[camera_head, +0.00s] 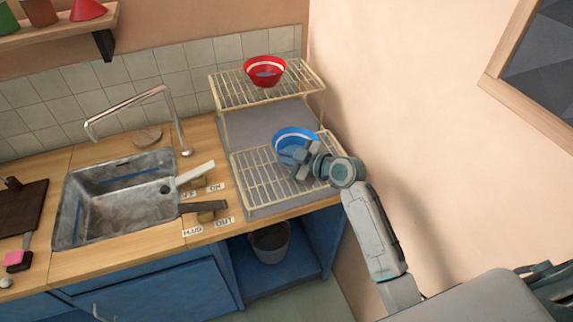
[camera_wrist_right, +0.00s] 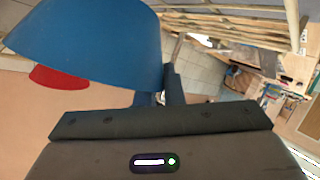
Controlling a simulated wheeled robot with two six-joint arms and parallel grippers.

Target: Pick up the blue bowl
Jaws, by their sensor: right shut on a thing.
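The blue bowl (camera_head: 290,138) is at the lower tier of the wire dish rack (camera_head: 262,180), with a pale band inside its rim. My right gripper (camera_head: 305,160) is at the bowl's near right side, shut on its wall. In the right wrist view the blue bowl (camera_wrist_right: 95,45) fills the upper left, and the dark fingers (camera_wrist_right: 162,90) meet its edge. Whether the bowl touches the rack cannot be told. My left gripper is not in view.
A red bowl (camera_head: 265,71) sits on the rack's upper tier. Left of the rack are a metal sink (camera_head: 120,200) and a curved faucet (camera_head: 135,100). Levers with labels stand beside the sink. A bucket (camera_head: 270,243) is under the counter. A wall is close on the right.

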